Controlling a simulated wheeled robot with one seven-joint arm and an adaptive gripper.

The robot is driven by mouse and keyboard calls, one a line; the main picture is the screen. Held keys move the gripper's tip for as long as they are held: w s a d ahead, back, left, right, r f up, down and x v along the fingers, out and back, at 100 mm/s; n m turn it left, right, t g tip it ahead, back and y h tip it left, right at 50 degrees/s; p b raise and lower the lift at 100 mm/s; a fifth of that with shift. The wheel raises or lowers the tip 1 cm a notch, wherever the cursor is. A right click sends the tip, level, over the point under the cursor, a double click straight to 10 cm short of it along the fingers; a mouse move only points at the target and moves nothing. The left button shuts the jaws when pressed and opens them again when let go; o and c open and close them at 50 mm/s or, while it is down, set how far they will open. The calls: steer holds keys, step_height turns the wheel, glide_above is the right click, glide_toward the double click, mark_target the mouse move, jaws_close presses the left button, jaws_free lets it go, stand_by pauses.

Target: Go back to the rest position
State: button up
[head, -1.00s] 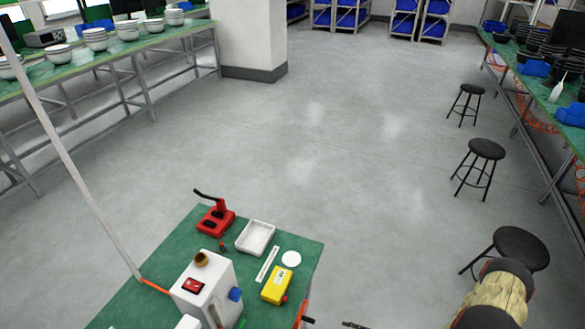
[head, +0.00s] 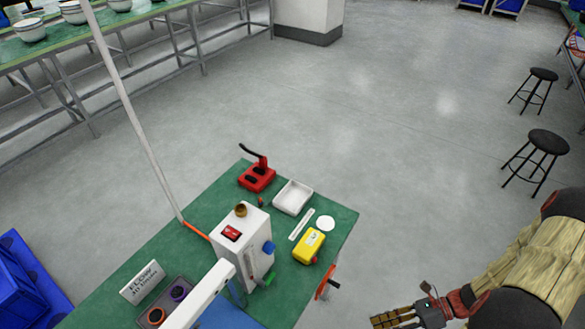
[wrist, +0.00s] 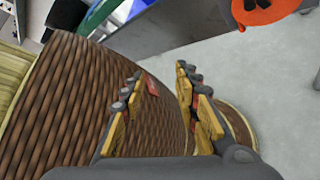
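My gripper (head: 384,319) is at the bottom of the head view, to the right of the green-topped workbench (head: 215,195) and apart from it. In the wrist view its two yellow-padded fingers (wrist: 158,80) stand apart with nothing held between them. My arm reaches in from the lower right of the head view.
The bench carries a white device (head: 232,255), a yellow box (head: 308,246), a white tray (head: 292,197) and a red lever tool (head: 257,177). An orange-red handle (head: 326,283) sticks out from its right edge. Two black stools (head: 548,142) stand at right. The middle floor is clear.

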steer(key=w+d+r+n+h, duration=0.1)
steer(key=w+r+n+h, duration=0.1)
steer(key=r+n+h, duration=0.6)
steer(key=w+d+r+n+h, duration=0.1)
steer(key=w+r+n+h, duration=0.15)
steer(key=r+n, duration=0.95)
steer(key=a+r+n+t+h, duration=0.1)
steer(key=a+r+n+t, duration=0.2)
steer(key=r, duration=0.6)
steer(key=a+r+n+t+h, duration=0.1)
steer(key=a+r+n+t, duration=0.2)
steer(key=a+r, duration=0.4)
step_height(320, 180, up, 3)
steer(key=shift+s+a+r+t, duration=0.15)
steer(key=shift+s+a+t, duration=0.1)
steer(key=shift+a+t, duration=0.1)
steer(key=shift+h, duration=0.25)
